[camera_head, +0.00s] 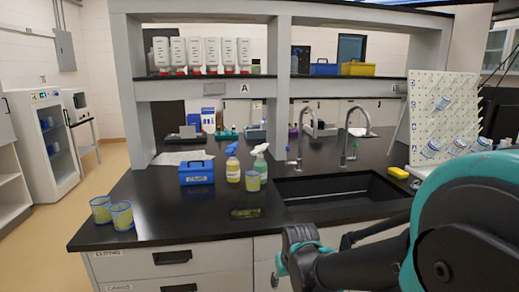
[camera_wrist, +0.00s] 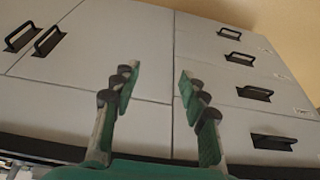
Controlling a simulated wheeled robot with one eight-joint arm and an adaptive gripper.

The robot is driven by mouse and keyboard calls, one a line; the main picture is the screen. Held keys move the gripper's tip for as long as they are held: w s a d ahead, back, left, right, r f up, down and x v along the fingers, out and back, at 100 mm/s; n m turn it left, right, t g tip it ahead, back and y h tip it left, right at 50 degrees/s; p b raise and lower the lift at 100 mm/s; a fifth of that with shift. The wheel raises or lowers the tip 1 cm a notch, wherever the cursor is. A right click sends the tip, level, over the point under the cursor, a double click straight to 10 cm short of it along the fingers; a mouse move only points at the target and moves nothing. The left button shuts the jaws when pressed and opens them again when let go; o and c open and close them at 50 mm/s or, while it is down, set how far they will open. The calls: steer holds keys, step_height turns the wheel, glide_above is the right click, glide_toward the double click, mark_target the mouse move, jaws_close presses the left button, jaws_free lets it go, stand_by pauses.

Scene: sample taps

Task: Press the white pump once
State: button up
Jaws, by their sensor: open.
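Several white bottles (camera_head: 194,54) with red lower ends line the upper shelf. My gripper (camera_head: 297,250) is low in front of the counter, apart from these. In the wrist view my gripper (camera_wrist: 155,82) is open and empty, facing the grey cabinet fronts.
A blue box (camera_head: 196,173) and a yellowish cup (camera_head: 253,181) stand near the bottles. Two similar cups (camera_head: 101,210) (camera_head: 122,216) stand at the left front corner. The sink (camera_head: 340,190) has two curved taps behind it. A pegboard (camera_head: 437,112) stands at right. The counter's front left is mostly clear.

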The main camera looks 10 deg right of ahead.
jaws_close()
stand_by(1.3)
